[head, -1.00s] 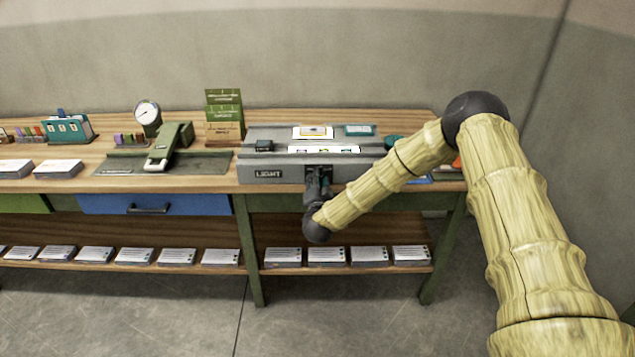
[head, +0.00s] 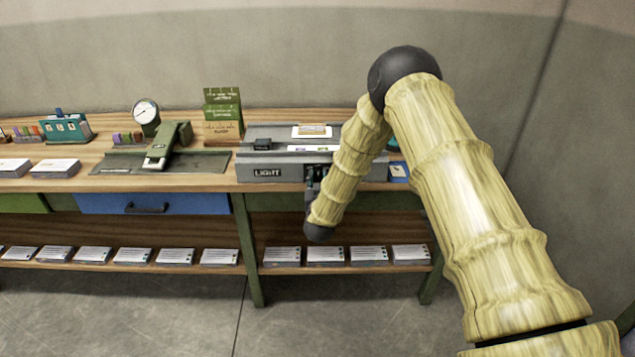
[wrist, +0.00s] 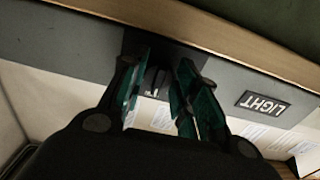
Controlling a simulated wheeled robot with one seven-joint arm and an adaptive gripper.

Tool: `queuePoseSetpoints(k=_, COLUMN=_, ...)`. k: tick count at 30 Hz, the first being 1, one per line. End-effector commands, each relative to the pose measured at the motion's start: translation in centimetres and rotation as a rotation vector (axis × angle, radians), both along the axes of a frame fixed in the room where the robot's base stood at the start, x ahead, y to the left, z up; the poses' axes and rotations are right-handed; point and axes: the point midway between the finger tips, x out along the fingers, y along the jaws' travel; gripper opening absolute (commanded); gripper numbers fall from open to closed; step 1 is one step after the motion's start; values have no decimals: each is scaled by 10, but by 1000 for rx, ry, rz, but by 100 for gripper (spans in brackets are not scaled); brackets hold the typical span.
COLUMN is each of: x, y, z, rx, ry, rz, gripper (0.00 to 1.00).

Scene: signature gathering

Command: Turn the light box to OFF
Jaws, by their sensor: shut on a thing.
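The grey light box (head: 247,161) sits on the workbench, with a "LIGHT" label (head: 267,173) on its front. The label is upside down in the wrist view (wrist: 263,107). My gripper (head: 314,178) is at the box's front face, right of that label. In the wrist view its two teal-padded fingers (wrist: 161,100) are on either side of a small dark switch handle (wrist: 153,78) and shut on it. Part of a white marking shows beside the handle; the fingers hide the rest, and I cannot read the switch setting. My arm covers the right part of the box.
Card stacks (head: 325,254) line the lower shelf. The floor in front is clear.

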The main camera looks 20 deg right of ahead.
Motion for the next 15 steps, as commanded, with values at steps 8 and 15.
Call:
queuePoseSetpoints(k=8, x=0, y=-1, z=0, rx=-255, ry=71, rz=1, gripper=6)
queuePoseSetpoints(k=15, x=-1, y=-2, z=-1, rx=-470, ry=134, rz=2, gripper=6)
